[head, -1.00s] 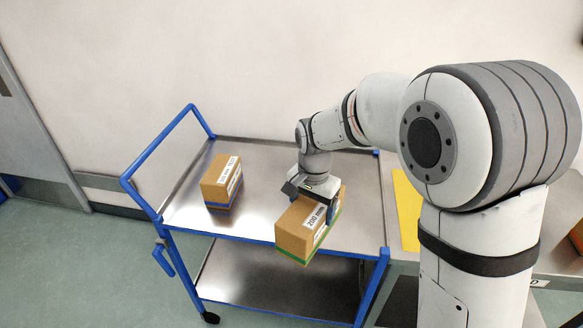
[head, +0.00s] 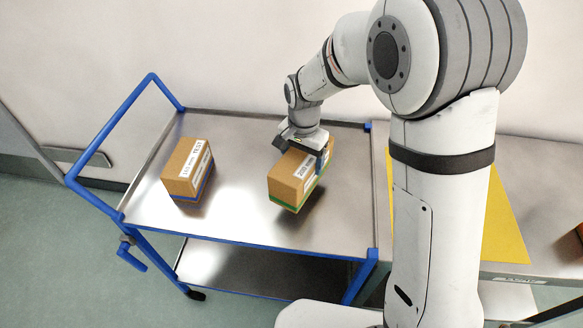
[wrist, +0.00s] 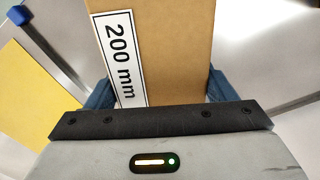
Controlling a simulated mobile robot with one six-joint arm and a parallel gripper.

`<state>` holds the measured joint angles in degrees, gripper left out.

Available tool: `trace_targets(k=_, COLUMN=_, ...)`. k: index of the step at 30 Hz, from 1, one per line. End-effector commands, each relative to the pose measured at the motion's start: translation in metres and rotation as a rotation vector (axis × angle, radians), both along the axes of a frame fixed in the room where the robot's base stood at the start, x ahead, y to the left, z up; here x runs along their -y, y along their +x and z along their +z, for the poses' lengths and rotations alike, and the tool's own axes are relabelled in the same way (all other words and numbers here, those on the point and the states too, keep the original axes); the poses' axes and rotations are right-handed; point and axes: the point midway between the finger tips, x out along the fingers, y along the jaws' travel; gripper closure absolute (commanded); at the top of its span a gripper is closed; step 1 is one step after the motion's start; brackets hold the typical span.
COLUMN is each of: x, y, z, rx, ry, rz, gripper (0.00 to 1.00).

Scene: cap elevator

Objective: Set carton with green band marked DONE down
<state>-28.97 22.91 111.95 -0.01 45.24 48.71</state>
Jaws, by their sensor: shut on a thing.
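The carton with the green band (head: 290,184) is brown with a white label, and my gripper (head: 305,152) is shut on it from above. It appears held a little above the steel top of the blue-framed cart (head: 240,232), with a shadow beneath. In the wrist view the carton (wrist: 165,50) sits between the two blue fingers, and its label reads "200 mm". The word DONE cannot be read. The carton's underside is hidden.
A second carton with a blue band (head: 188,172) stands on the cart to the left. Bare cart top lies between the cartons. A yellow sheet (head: 505,225) lies on the steel surface to the right. The cart's blue handle (head: 112,125) rises at the left.

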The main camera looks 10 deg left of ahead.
Motion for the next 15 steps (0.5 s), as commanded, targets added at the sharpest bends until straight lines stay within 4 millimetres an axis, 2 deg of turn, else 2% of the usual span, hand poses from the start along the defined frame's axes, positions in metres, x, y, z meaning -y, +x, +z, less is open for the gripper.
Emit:
trace_targets(k=3, x=0.000, y=0.000, z=-0.014, rx=0.000, ry=0.000, rz=0.000, gripper=0.68)
trace_targets(k=10, x=-0.001, y=-0.001, z=-0.030, rx=0.000, ry=0.001, rz=0.003, gripper=0.68)
trace_targets(k=15, x=-0.002, y=-0.001, z=-0.053, rx=0.000, ry=0.000, rz=0.004, gripper=0.68)
